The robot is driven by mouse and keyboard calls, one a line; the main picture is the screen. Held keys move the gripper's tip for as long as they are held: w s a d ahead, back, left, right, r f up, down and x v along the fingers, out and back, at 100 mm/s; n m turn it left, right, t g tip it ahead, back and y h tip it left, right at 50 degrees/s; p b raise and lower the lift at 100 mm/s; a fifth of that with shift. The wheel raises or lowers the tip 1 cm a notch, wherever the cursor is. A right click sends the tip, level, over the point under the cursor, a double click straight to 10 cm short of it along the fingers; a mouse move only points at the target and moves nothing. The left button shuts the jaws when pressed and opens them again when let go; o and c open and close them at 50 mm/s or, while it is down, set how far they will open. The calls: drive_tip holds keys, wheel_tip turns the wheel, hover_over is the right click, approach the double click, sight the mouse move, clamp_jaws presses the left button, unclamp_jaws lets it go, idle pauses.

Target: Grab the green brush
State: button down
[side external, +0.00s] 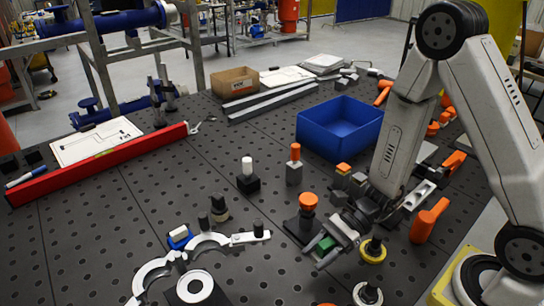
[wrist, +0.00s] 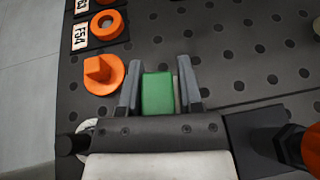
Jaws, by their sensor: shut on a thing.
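The green brush (wrist: 158,94) sits between the two fingers of my gripper (wrist: 159,76) in the wrist view. The fingers are shut on it, one on each side. A thin pale strip shows along its right side. In the side view, my gripper (side external: 332,246) is low over the dark perforated table, with the green brush (side external: 325,243) between its fingers. The brush's underside is hidden, and I cannot tell whether it touches the table.
An orange-topped black block (side external: 307,203) stands close beside my gripper, and a yellow ringed knob (side external: 373,250) is on its other side. A blue bin (side external: 340,129) stands behind. A blue and white brush (side external: 180,237) lies left near curved metal clamps.

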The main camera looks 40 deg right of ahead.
sight(318, 256)
drive_tip(key=shift+r, duration=3.1)
drive_tip(key=shift+w, duration=0.1)
